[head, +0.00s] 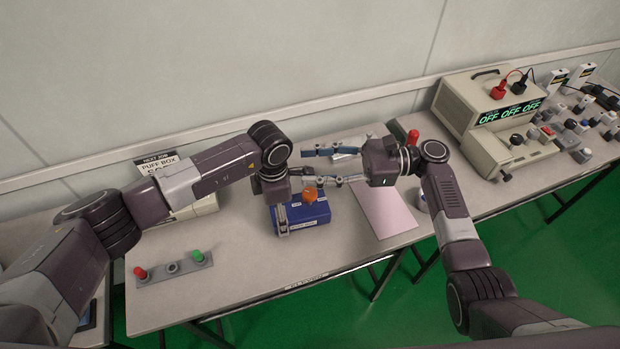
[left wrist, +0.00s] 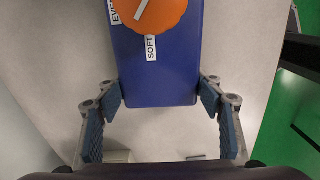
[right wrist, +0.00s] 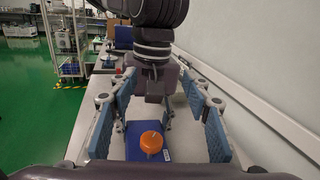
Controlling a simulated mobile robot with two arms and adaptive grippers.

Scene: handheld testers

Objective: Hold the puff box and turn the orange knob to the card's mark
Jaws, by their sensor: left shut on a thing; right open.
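The puff box (head: 318,213) is blue and sits on the table, with the orange knob (head: 309,195) on top. My left gripper (head: 296,208) comes from above and is shut on the box's sides; the left wrist view shows the box (left wrist: 160,80) between its pads. There, the knob's (left wrist: 165,14) white line points lower left, between an EVEN label and a SOFT label (left wrist: 151,48). My right gripper (head: 307,166) is open; in its wrist view the knob (right wrist: 151,142) shows between its fingers, untouched. The card (head: 155,162) reads PUFF BOX; my left arm hides part of its lower line.
A pink sheet (head: 378,208) lies right of the box. A grey bar with red and green buttons (head: 172,268) lies at the front left. A beige power unit (head: 480,120) and several loose knobs stand at right. Bare table lies in front of the box.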

